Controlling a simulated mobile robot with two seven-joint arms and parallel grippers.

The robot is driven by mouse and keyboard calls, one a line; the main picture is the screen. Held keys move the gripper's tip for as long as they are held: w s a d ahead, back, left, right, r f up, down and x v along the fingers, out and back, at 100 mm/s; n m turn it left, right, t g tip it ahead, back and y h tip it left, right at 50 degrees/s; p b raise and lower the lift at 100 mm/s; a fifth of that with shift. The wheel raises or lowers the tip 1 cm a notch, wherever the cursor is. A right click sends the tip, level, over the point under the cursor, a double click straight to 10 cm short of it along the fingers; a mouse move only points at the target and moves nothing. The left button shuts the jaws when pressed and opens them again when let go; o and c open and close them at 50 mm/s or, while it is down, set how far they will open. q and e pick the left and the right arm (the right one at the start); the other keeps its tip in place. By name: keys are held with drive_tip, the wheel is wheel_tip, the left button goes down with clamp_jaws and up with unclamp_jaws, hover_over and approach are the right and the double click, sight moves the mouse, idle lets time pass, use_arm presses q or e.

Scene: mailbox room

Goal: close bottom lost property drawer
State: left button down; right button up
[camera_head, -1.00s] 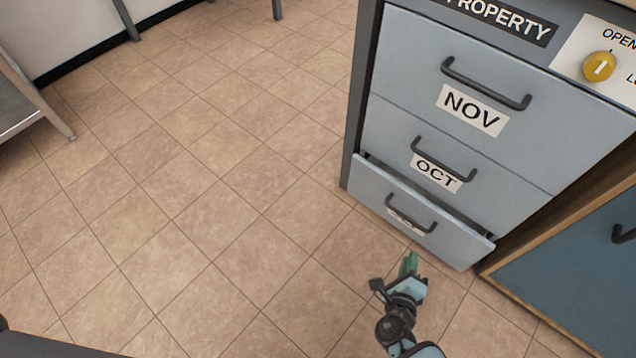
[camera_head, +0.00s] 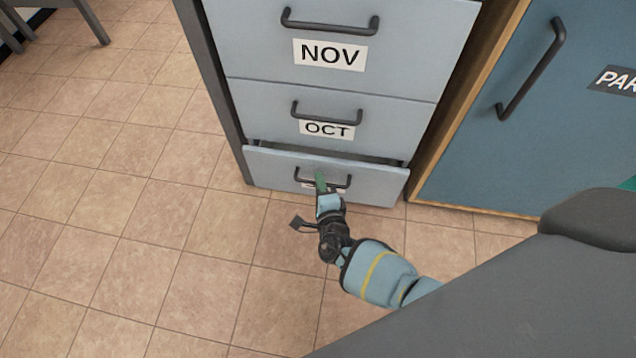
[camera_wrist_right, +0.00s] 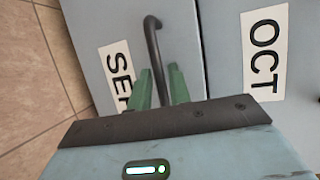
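The bottom drawer (camera_head: 275,171) is the lowest grey-blue front of the cabinet. It stands out slightly, with a dark gap along its top edge. My right gripper (camera_head: 320,182) is in front of it, at its dark handle (camera_head: 344,183), and covers part of its label. In the right wrist view, the green fingertips (camera_wrist_right: 162,88) are apart, with the handle (camera_wrist_right: 154,45) showing between them. Whether they touch it is unclear. The label there (camera_wrist_right: 117,76) is partly hidden and starts with "SE". My left gripper is not in view.
The OCT drawer (camera_head: 255,107) and the NOV drawer (camera_head: 240,40) above look closed. A blue cupboard door (camera_head: 470,150) in a wooden frame is at the right. The tiled floor (camera_head: 120,215) at left is clear. Grey furniture legs (camera_head: 95,25) stand at the far left.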

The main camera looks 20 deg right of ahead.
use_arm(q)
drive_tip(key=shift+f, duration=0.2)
use_arm(e)
drive_tip(key=shift+w, duration=0.4)
drive_tip(key=shift+c, duration=0.5)
clamp_jaws()
